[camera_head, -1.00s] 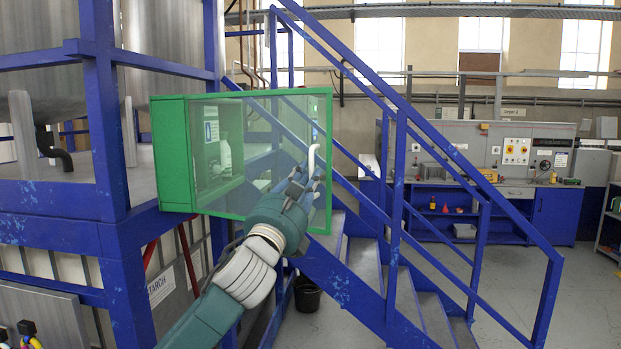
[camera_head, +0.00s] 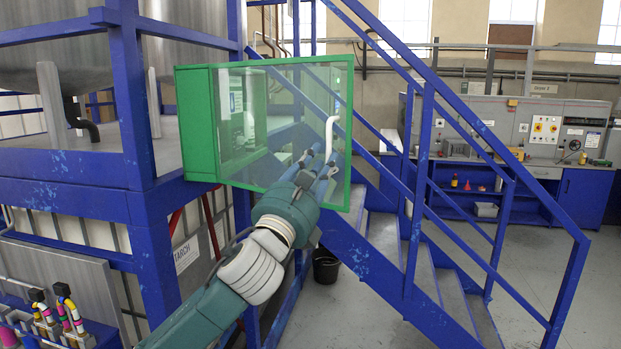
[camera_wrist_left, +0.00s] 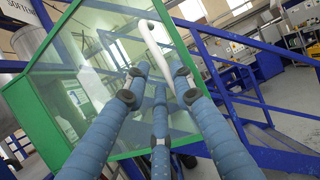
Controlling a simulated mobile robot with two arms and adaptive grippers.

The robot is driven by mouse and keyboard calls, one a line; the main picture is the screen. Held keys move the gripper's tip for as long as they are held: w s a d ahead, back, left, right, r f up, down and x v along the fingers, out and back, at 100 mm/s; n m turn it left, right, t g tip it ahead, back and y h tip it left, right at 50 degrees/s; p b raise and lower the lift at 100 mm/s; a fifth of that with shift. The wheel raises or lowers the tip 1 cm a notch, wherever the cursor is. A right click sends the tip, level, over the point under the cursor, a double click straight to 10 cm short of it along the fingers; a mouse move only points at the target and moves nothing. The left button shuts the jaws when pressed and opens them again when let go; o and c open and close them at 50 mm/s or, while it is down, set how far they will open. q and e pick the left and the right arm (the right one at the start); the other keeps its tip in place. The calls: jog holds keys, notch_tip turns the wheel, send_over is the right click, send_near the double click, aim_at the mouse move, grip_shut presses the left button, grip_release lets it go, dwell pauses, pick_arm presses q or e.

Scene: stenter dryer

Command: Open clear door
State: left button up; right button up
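The clear door (camera_head: 290,95) is a see-through panel with a thin green frame, on a green box (camera_head: 197,122). Stairs and part of the box's inside show through it; I cannot tell how far it stands from the box. A white curved handle (camera_head: 329,138) is near its right side and also shows in the left wrist view (camera_wrist_left: 153,42). My left gripper (camera_head: 318,163) is right at the lower end of the handle. In the left wrist view its fingers (camera_wrist_left: 158,84) are spread, with the handle just beyond the tips; contact is unclear. My right gripper is out of view.
Blue stairs with railings (camera_head: 415,200) rise close to the right of the door. A blue platform frame (camera_head: 135,110) with tanks stands at the left. A black bucket (camera_head: 325,268) sits on the floor below. A workbench (camera_head: 515,150) stands farther back, with open floor before it.

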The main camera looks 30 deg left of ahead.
pick_arm(q)
jog(key=v, duration=0.7)
jog(key=shift+d, duration=0.25)
